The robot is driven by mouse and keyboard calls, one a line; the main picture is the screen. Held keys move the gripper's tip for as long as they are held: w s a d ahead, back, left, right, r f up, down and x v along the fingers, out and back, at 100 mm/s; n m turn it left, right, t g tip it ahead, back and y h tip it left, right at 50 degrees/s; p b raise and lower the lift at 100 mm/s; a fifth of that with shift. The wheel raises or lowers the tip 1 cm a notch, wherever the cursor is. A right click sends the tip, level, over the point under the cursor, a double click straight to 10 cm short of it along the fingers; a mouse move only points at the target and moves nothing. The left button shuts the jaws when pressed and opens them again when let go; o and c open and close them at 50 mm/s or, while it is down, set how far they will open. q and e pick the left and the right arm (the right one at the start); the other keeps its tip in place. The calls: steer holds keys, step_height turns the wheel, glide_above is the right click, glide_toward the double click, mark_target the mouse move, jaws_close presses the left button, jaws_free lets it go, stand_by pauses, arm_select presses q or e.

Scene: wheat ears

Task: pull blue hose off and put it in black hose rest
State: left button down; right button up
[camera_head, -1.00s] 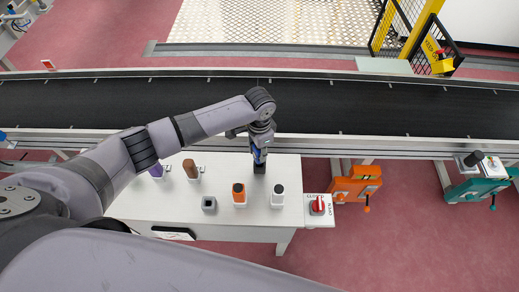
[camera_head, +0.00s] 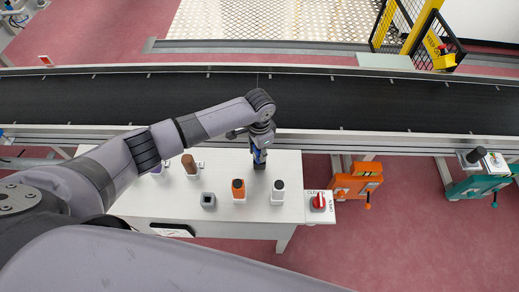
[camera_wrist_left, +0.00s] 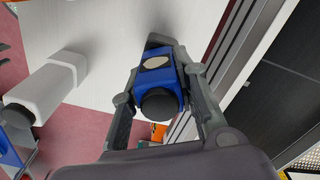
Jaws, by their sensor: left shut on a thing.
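The blue hose (camera_head: 260,156) is a blue block held in my left gripper (camera_head: 260,160) over the back of the white table. In the left wrist view the blue hose (camera_wrist_left: 172,83) has a pale oval on its side and a black round end. The fingers of my left gripper (camera_wrist_left: 163,82) close on it from both sides. A dark block (camera_head: 259,166) shows right below it; I cannot tell whether they touch or are joined. A dark grey square holder with an open top (camera_head: 208,200), possibly the black hose rest, stands empty to the front left. My right gripper is not in view.
An orange piece (camera_head: 238,190) and a white piece (camera_head: 278,191) stand upright on the white table (camera_head: 225,220). Brown (camera_head: 189,164) and purple (camera_head: 158,171) pieces stand at the left. A red rotary switch (camera_head: 318,201) is at the right. A black conveyor (camera_head: 380,105) runs behind.

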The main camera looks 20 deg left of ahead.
arm_select(q)
steer(key=shift+f, duration=0.3)
steer(key=c, duration=1.2)
jaws_free()
steer(key=shift+r, duration=0.1)
